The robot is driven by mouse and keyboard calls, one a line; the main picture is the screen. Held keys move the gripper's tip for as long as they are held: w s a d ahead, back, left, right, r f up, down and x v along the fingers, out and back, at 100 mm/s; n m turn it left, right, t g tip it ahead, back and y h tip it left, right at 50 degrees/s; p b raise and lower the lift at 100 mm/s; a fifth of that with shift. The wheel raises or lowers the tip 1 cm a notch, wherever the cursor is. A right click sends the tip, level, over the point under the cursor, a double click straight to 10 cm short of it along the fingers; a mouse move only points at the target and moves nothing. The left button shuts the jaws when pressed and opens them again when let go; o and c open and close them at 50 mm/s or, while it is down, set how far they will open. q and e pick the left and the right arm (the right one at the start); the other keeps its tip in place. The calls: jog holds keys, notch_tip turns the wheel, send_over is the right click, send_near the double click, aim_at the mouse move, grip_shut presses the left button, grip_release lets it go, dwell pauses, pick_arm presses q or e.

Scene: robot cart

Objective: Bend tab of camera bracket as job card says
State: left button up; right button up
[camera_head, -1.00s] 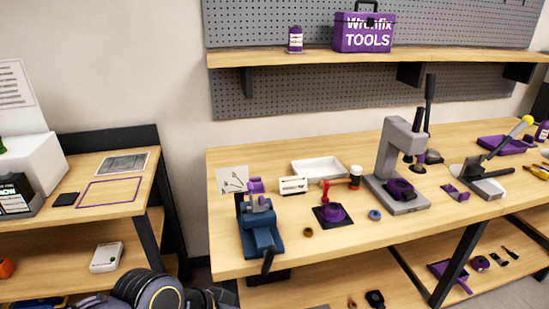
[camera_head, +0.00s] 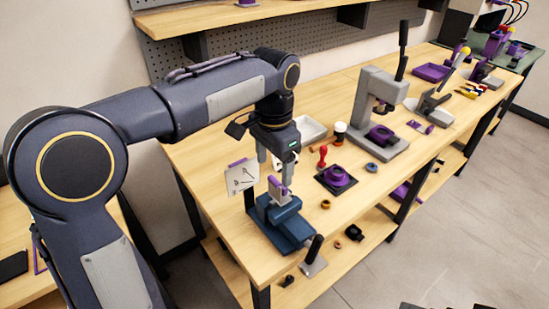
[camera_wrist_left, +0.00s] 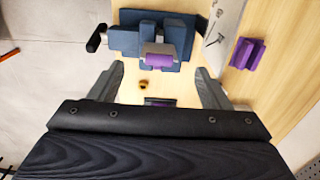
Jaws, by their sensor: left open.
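The blue bench vise (camera_head: 285,226) stands at the near left corner of the bench; it also shows in the wrist view (camera_wrist_left: 125,40). A small purple piece, apparently the camera bracket (camera_head: 277,190), sits at its grey jaws, and its purple face (camera_wrist_left: 158,60) shows in the wrist view. Whether its tab is bent, I cannot tell. A white card with a line drawing, apparently the job card (camera_head: 242,178), stands left of the vise. My left gripper (camera_head: 279,166) is open and empty, pointing down above the bracket and apart from it. My right gripper is not in view.
A red-handled tool (camera_head: 322,157), a purple round part on a dark mat (camera_head: 322,182) and a brass ring (camera_head: 325,204) lie right of the vise. A grey arbor press (camera_head: 382,110) stands farther right. The vise handle (camera_head: 314,250) overhangs the front edge.

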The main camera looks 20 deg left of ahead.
aim_at(275, 179)
pick_arm(q)
notch_tip(275, 179, down, 8)
jog(key=shift+d+r, duration=0.1)
jog(key=shift+r, duration=0.15)
jog(key=shift+c, duration=0.3)
jog(key=c, duration=1)
jog(key=o, duration=0.3)
jog(key=shift+c, duration=0.6)
